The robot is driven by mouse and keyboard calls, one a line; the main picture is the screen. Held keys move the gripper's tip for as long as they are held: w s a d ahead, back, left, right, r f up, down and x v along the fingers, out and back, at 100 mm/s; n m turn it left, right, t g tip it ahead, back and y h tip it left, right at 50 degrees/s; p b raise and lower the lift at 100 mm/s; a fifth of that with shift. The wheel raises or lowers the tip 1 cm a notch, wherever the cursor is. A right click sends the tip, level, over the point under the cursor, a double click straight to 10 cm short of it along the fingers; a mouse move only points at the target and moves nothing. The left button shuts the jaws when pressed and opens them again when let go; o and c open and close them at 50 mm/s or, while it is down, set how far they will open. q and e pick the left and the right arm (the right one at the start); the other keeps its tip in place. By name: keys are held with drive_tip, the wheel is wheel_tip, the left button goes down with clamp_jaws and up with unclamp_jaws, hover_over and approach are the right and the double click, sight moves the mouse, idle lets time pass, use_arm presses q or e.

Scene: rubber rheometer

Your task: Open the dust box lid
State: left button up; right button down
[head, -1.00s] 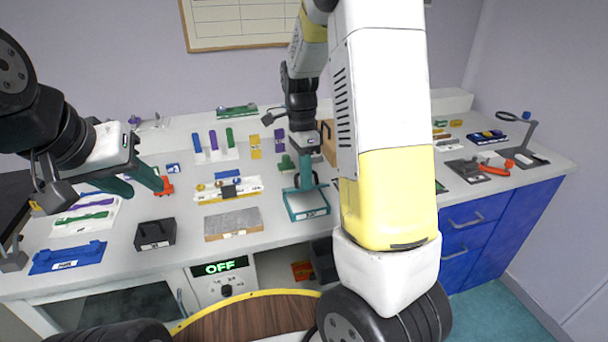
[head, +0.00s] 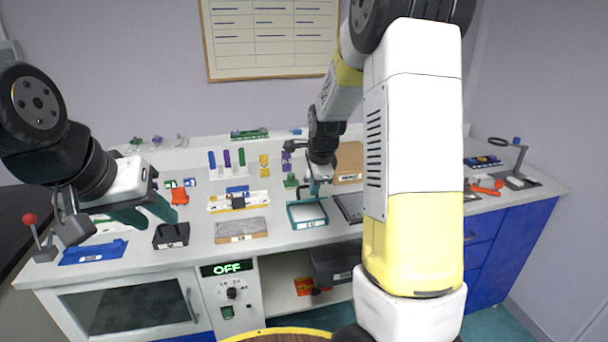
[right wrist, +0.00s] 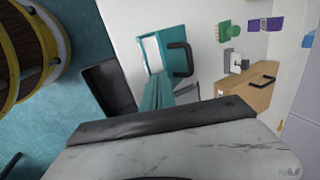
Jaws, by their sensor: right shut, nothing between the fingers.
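A teal box (head: 307,225) with a pale top panel stands mid-bench. It also shows in the right wrist view (right wrist: 150,52), with a black handle (right wrist: 181,58) beside it. A brown box (head: 349,163) stands behind it; the right wrist view shows a black handle on it. I cannot read a label saying which is the dust box. My right gripper (head: 314,190) is shut and empty just above the teal box's back edge; its teal fingers (right wrist: 178,96) are near the handle, contact unclear. My left gripper (head: 157,218) is open and empty near a small black box (head: 171,236).
A grey slab (head: 240,228) lies left of the teal box, and a dark plate (head: 350,208) right of it. A white and yellow fixture (head: 238,201) and several small coloured parts stand behind. My right arm hides part of the bench.

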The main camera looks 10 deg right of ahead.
sight(311, 200)
drive_tip(key=x, duration=0.3)
drive_tip(key=shift+w, duration=0.4)
drive_tip(key=shift+w+r, duration=0.15)
drive_tip(key=shift+w, duration=1.45)
drive_tip(key=shift+r, duration=0.1)
